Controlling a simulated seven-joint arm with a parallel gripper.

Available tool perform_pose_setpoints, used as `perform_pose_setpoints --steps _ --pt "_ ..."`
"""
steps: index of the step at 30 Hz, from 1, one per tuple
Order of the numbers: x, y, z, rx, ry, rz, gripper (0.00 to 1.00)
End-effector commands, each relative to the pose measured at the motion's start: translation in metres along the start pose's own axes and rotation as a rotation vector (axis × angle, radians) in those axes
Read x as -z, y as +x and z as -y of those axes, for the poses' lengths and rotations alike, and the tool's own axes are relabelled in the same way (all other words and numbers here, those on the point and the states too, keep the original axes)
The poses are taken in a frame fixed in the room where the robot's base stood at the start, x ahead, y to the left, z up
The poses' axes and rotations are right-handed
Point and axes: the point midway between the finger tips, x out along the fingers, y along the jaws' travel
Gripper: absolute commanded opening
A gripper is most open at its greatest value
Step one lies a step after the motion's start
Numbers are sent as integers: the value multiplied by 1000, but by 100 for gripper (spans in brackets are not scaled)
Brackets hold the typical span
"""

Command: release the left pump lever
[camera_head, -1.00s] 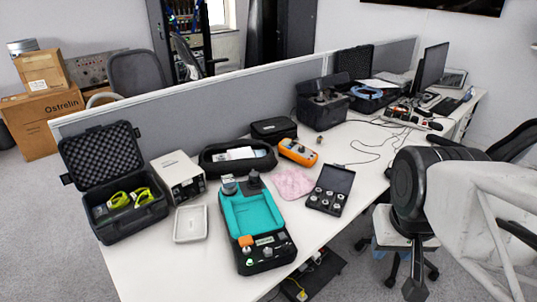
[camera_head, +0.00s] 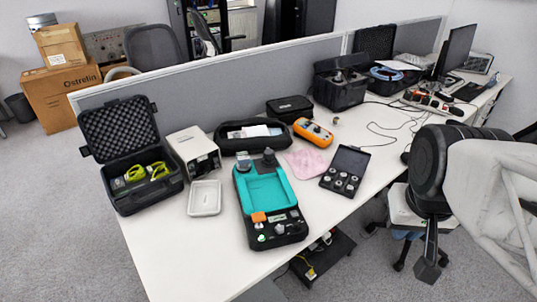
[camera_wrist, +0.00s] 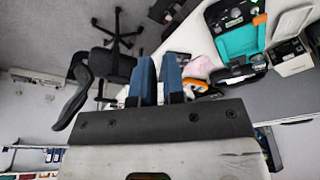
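An open black case (camera_head: 148,197) with a foam-lined lid stands at the left end of the table. Two lime-green pieces lie in it, one on the left (camera_head: 135,173) and one on the right (camera_head: 159,170); they are too small to tell whether either is a pump lever. A black device with a teal tray (camera_head: 268,190) stands mid-table, with an orange block and knobs at its front; it also shows in the wrist view (camera_wrist: 238,42). My gripper (camera_wrist: 160,62) has two blue fingers with a narrow empty gap. It hangs beyond the table's front edge, far right of the case.
Between case and device are a grey box (camera_head: 193,151) and a white tray (camera_head: 204,198). A pink cloth (camera_head: 306,162), an orange meter (camera_head: 313,132) and a black box of small parts (camera_head: 345,171) lie to the right. A chair (camera_wrist: 95,65) stands near my gripper.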

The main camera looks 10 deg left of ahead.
Motion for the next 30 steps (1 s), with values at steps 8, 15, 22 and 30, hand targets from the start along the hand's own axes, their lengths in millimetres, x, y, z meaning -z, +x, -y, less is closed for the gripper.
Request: perform_pose_setpoints --steps 8,15,22,30 --pt "33 -3 8 5 -12 13 0" --pt "88 -4 24 13 -30 34 0" --pt "143 2 45 20 -47 54 0" --pt "206 17 76 26 -69 79 0"
